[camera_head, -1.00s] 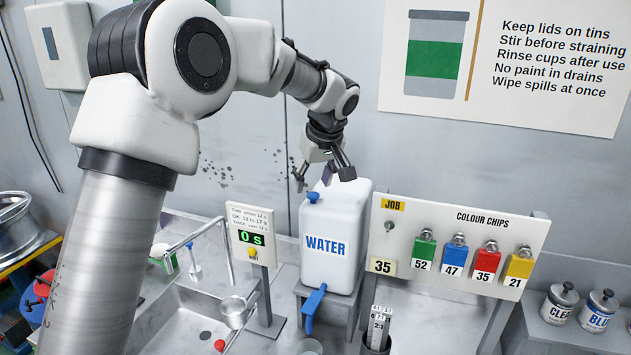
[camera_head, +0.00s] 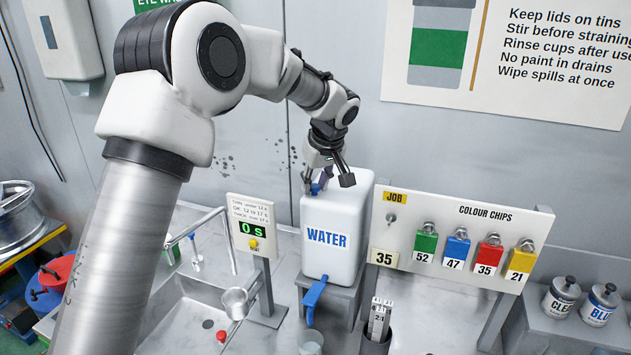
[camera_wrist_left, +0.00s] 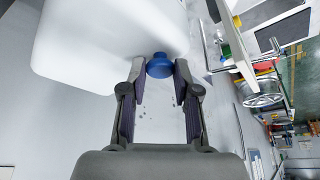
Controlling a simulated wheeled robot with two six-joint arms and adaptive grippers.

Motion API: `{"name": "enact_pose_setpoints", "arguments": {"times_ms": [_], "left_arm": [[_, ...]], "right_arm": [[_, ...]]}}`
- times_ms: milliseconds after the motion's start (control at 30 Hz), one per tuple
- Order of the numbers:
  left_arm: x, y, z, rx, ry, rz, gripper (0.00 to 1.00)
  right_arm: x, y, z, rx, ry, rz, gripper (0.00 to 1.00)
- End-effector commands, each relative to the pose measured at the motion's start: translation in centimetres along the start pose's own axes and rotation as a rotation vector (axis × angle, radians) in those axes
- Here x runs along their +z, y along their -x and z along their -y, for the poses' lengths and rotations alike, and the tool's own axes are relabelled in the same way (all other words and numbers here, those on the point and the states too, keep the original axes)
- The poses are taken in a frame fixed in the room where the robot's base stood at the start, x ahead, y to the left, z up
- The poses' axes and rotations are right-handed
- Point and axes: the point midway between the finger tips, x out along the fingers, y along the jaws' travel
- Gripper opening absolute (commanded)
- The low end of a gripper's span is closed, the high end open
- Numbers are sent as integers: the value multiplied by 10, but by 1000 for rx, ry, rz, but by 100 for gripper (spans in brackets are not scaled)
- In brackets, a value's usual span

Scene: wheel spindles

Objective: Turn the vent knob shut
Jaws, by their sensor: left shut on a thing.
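The blue vent knob (camera_head: 316,188) sits on top of the white water container (camera_head: 350,215), at its left front corner. In the left wrist view the knob (camera_wrist_left: 158,66) shows between the two dark fingertips, beside the white container (camera_wrist_left: 90,45). My left gripper (camera_head: 328,180) comes down from above and is shut on the knob; in the wrist view the fingers (camera_wrist_left: 159,78) flank it. The fingers hide part of the knob in the head view, and how far it is turned cannot be told. My right gripper is not in view.
The container stands on a metal stand, with a blue tap (camera_head: 314,295) low at its front. A timer sign (camera_head: 251,225) stands to the left beside the sink (camera_head: 190,310). A colour chip board (camera_head: 455,240) stands close on the right.

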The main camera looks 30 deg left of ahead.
Motion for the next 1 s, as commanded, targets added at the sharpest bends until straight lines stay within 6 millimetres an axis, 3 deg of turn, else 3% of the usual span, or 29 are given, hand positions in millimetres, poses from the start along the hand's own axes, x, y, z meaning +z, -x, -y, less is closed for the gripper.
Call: {"name": "enact_pose_setpoints", "arguments": {"times_ms": [367,1000], "left_arm": [[-3,3,0,61,-128,-7,0],[-7,5,5,283,-661,-12,0]], "right_arm": [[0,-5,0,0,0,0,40],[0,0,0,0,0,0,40]]}}
